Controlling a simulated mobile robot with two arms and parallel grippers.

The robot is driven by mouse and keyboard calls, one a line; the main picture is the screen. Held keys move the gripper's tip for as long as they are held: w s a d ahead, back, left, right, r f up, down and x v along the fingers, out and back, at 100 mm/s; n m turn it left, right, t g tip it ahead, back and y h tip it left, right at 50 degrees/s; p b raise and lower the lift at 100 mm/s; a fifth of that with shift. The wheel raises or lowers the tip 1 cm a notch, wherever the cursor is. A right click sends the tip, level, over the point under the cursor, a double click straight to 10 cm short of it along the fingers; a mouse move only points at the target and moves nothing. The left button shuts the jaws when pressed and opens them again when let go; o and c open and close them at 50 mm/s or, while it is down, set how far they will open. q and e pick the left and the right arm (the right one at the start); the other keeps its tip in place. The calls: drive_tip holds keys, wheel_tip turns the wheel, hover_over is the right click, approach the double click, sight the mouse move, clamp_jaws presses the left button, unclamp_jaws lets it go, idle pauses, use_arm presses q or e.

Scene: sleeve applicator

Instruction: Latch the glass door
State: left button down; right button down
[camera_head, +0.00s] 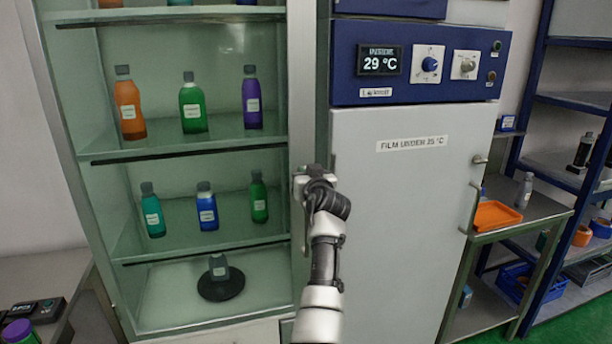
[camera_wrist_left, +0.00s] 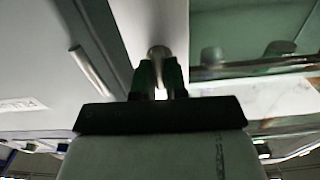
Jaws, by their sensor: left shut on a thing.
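The glass-fronted cabinet (camera_head: 301,90) stands at the left in the head view, with bottles on its shelves behind green-tinted glass. Its door looks to lie at the cabinet front; I cannot tell whether it is fully flush. My left gripper (camera_head: 303,181) is at the pale right-hand upright of the cabinet, about level with the middle shelf. In the left wrist view its dark fingers (camera_wrist_left: 158,85) are shut on a round metal knob (camera_wrist_left: 158,52) against a pale strip. The gripper and wrist hide the knob in the head view. My right gripper is not in view.
A blue and white film oven (camera_head: 395,240) reading 29 °C stands right beside the cabinet. A metal side table (camera_head: 545,195) with an orange tray (camera_head: 496,215) and blue shelving (camera_head: 565,100) are at the right. A dark counter (camera_head: 55,275) is at the lower left.

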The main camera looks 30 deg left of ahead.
use_arm(q)
drive_tip(key=shift+w+d+f+m+p, duration=0.1)
drive_tip(key=shift+m+p, duration=1.3)
drive_tip(key=shift+m, duration=2.9)
drive_tip(key=shift+w+f+m+p, duration=0.1)
drive_tip(key=shift+m+p, duration=1.3)
drive_tip(key=shift+m, duration=2.9)
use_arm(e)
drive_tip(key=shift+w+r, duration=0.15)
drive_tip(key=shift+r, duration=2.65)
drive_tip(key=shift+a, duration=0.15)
use_arm(q)
drive_tip(key=c, duration=1.2)
unclamp_jaws()
drive_tip(key=shift+o, duration=0.2)
